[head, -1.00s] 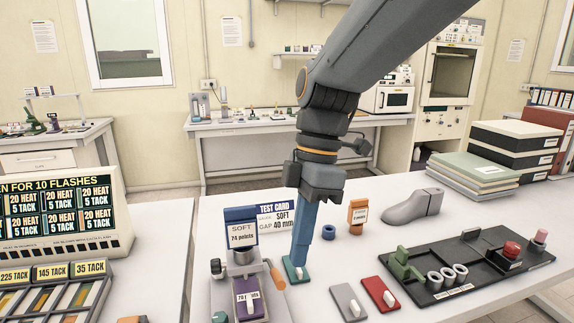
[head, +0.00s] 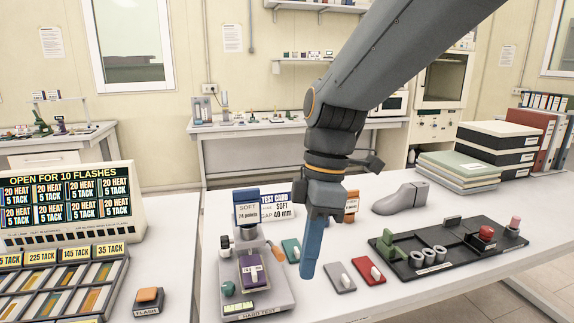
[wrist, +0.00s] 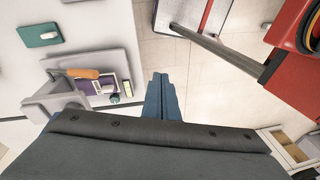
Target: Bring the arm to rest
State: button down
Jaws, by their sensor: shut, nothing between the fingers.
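My gripper (head: 308,270) is shut and empty, its blue fingers pointing down over the white table (head: 372,208). In the head view its tips appear between the teal plate (head: 291,250) and the grey plate (head: 339,277), seemingly above the table. In the wrist view the shut blue fingers (wrist: 160,98) show at the centre, with pale floor tiles behind them. The hardness tester (head: 250,268), with an orange handle and a purple plate, stands to the left of the fingers.
A red plate (head: 368,270) lies right of the grey one. A black tray (head: 447,258) with several fixtures and a grey shoe last (head: 400,198) are farther right. Folders and boxes (head: 497,147) stack at the back. A flash button (head: 149,300) and display console (head: 66,205) are left.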

jog(key=d+f+m+t+h, duration=0.1)
jog(key=d+f+m+t, duration=0.2)
jog(key=d+f+m, duration=1)
jog(key=shift+d+f+m+h, duration=0.35)
jog(key=shift+d+m, duration=1.05)
jog(key=shift+m, duration=1.4)
